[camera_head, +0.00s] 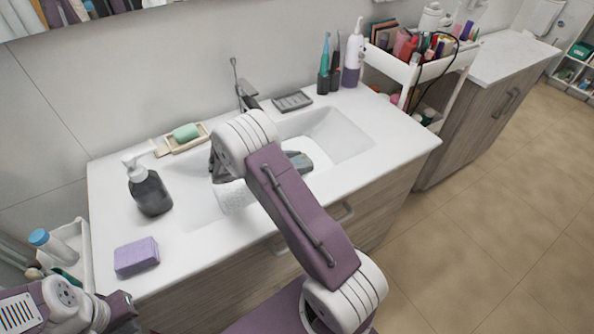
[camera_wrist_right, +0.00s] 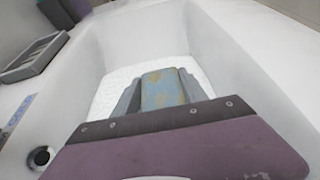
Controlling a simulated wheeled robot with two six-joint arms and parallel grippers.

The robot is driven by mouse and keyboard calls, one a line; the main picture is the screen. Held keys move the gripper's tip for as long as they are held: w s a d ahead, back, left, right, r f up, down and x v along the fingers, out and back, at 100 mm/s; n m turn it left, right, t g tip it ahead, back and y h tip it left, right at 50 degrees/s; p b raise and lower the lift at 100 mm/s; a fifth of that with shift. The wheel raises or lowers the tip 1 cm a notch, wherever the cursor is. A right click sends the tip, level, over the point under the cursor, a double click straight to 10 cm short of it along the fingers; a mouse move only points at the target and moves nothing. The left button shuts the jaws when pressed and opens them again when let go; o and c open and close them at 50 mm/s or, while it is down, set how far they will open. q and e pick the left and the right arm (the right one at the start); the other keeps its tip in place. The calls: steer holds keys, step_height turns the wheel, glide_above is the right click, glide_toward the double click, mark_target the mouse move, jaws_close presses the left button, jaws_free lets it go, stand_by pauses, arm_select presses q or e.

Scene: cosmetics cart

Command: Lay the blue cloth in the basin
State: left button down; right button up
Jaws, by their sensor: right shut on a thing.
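The blue cloth (camera_wrist_right: 165,90), blue-grey with yellowish patches, is pinched between the grey fingers of my right gripper (camera_wrist_right: 160,95) in the right wrist view. The gripper is inside the white rectangular basin (camera_head: 345,135), with the basin's walls on both sides. In the head view my right arm hides most of the cloth and fingers. I cannot tell whether the cloth touches the basin floor. A white, rough-textured area (camera_wrist_right: 112,85) lies behind the cloth. My left gripper (camera_head: 122,310) is partly seen at the bottom left, away from the basin; its fingers are not clear.
A dark soap pump bottle (camera_head: 150,192) and a purple sponge block (camera_head: 136,257) stand left of the basin. A green soap on a dish (camera_head: 186,132), the faucet (camera_head: 243,90), a grey tray (camera_head: 292,101) and toothbrushes (camera_head: 324,70) line the back. A loaded cart (camera_head: 400,70) stands right.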

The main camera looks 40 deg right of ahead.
steer(key=f, duration=0.3)
steer(key=shift+d+f+b, duration=0.25)
steer(key=shift+f+b, duration=0.05)
steer(key=shift+f, duration=0.1)
steer(key=shift+w+r, duration=0.1)
steer(key=shift+a, duration=0.1)
steer(key=o, duration=1.3)
steer(key=shift+o, duration=0.2)
steer(key=shift+a+r, duration=0.15)
steer(key=shift+a, duration=0.15)
steer(key=v, duration=0.7)
